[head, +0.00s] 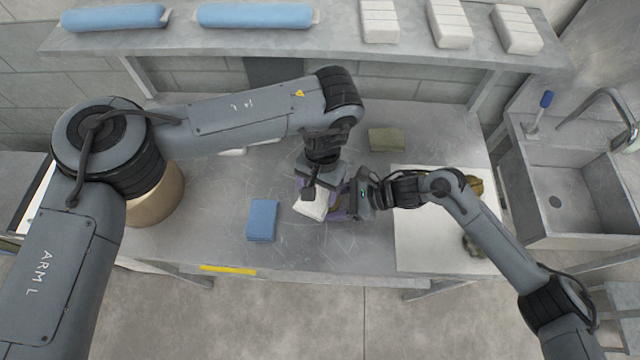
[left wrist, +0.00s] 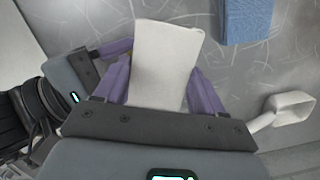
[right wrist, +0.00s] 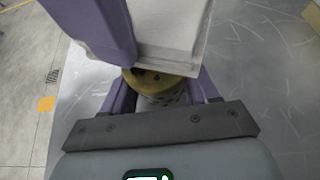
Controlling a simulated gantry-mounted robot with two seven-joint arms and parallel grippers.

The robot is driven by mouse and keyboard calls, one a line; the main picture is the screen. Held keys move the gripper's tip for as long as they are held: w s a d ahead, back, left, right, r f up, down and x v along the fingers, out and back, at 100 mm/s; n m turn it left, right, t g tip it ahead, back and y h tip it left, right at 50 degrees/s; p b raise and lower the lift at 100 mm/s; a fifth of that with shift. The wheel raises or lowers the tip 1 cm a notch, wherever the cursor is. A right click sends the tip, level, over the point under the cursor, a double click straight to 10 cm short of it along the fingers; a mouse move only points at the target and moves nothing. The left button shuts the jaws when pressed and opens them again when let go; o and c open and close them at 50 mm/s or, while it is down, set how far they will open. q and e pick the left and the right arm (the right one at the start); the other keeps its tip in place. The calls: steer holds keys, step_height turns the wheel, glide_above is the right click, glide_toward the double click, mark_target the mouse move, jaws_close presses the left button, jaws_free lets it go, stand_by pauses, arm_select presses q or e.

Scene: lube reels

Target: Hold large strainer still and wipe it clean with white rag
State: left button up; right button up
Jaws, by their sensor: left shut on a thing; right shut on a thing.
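My left gripper (head: 311,192) is shut on a folded white rag (head: 311,208), which also shows between its purple fingers in the left wrist view (left wrist: 165,62). My right gripper (head: 345,203) comes in from the right, close beside the left one. In the right wrist view, it is shut on a strainer (right wrist: 160,86), a perforated metal piece with a yellowish-brown stained top. The rag (right wrist: 176,30) is right over the strainer there and hides part of it; I cannot tell if they touch. In the head view the grippers and rag largely hide the strainer.
A blue folded cloth (head: 262,219) lies left of the grippers, and a greenish pad (head: 386,140) behind them. A white mat (head: 430,250) on the right bears dirty parts. A sink (head: 575,200) is far right, a tan bucket (head: 160,200) left.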

arm_select(q)
steer(key=shift+w+d, duration=0.3)
steer(key=shift+w, duration=0.35)
steer(key=shift+w+d, duration=0.25)
steer(key=shift+w, duration=0.4)
steer(key=shift+s+a, duration=0.3)
steer(key=shift+s, duration=0.4)
steer(key=shift+s+a, duration=0.3)
steer(key=shift+s, duration=0.35)
stand_by(1.9)
steer(key=a+r, duration=0.5)
steer(key=r, duration=0.5)
stand_by(0.5)
stand_by(0.5)
steer(key=d+f, duration=0.1)
steer(key=w+d+f, duration=0.1)
steer(key=d, duration=0.1)
steer(key=d+f, duration=0.2)
steer(key=shift+w+d, duration=0.1)
steer(key=shift+w, duration=0.05)
steer(key=shift+d+f, duration=0.2)
steer(key=shift+f, duration=2.4)
